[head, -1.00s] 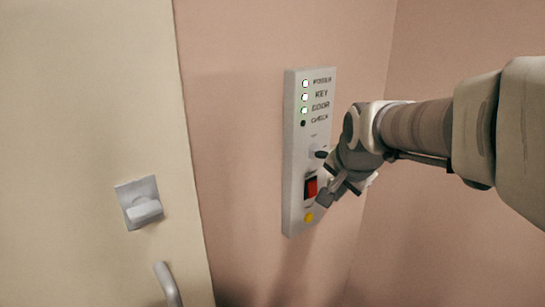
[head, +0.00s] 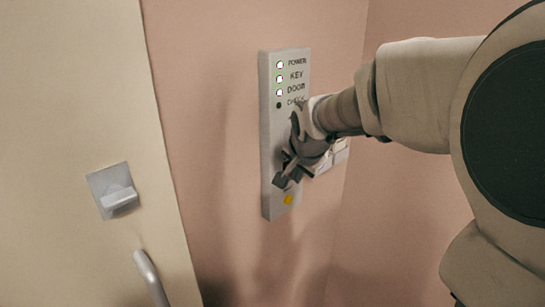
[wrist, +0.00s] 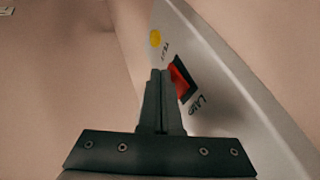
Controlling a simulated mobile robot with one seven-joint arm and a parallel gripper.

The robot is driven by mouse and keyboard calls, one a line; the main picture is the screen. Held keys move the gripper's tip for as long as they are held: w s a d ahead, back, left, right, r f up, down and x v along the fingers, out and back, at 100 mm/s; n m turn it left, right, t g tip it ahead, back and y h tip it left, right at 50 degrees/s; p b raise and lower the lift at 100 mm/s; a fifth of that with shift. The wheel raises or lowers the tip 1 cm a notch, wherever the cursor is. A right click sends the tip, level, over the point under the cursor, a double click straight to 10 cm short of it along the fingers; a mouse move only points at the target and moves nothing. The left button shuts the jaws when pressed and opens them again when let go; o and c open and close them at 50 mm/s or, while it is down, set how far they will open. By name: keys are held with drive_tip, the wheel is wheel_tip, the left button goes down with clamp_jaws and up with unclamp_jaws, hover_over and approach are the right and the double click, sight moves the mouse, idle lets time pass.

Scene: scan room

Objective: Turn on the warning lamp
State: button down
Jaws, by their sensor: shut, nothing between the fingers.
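A pale control panel (head: 270,120) is mounted on the pink wall. Its POWER, KEY and DOOR lights glow and its CHECK light (head: 279,105) is dark. In the wrist view a red rocker switch (wrist: 179,84) sits in a dark frame beside lettering that seems to read LAMP. A yellow button (wrist: 155,38) is beyond it and also shows low on the panel in the head view (head: 289,199). My gripper (wrist: 160,73) is shut and empty, its tips right beside the red switch; I cannot tell if they touch. In the head view my gripper (head: 281,181) hides the switch. No warning lamp shows.
A cream door (head: 70,80) stands at the left with a grey latch plate (head: 112,190) and a handle (head: 150,276). A wall corner is right of the panel. Small pale boxes (head: 341,150) show behind my gripper.

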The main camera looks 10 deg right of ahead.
drive_tip(key=shift+w+a+f+b, duration=0.1)
drive_tip(key=shift+w+a+b, duration=0.05)
drive_tip(key=shift+b, duration=0.15)
drive_tip(key=shift+r+p, duration=0.5)
drive_tip(key=shift+r, duration=0.35)
